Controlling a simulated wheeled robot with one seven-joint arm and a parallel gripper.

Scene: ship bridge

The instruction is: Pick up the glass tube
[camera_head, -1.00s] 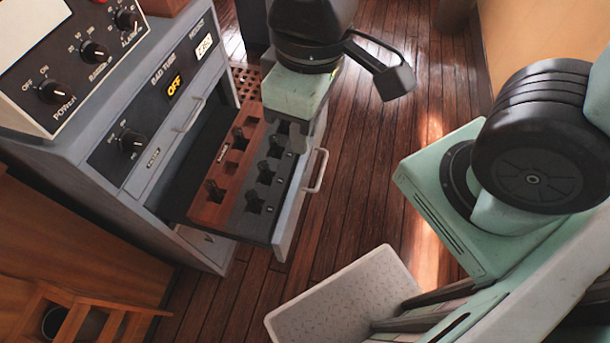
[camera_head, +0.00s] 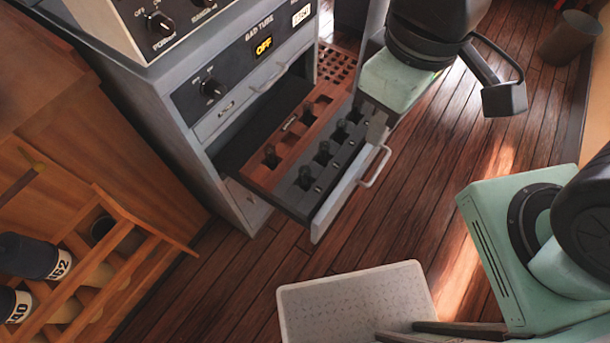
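An open drawer (camera_head: 318,222) sticks out of the grey cabinet below the "BAD TUBE" panel. Several small dark upright pieces stand in its red-brown and dark grey insert, such as one dark piece (camera_head: 305,178). I cannot tell whether any of these is the glass tube; no clearly glass object shows. My gripper (camera_head: 376,128) is over the drawer's far right end, near its front panel. Its fingers point down and partly cover that end. I cannot see the gap between the fingers or whether they hold anything.
The drawer's handle (camera_head: 376,167) sticks out beside my gripper. A wooden rack (camera_head: 105,265) with dark numbered bottles (camera_head: 30,257) stands at the lower left. A bin (camera_head: 570,38) stands at the upper right. The plank floor (camera_head: 420,215) right of the drawer is clear.

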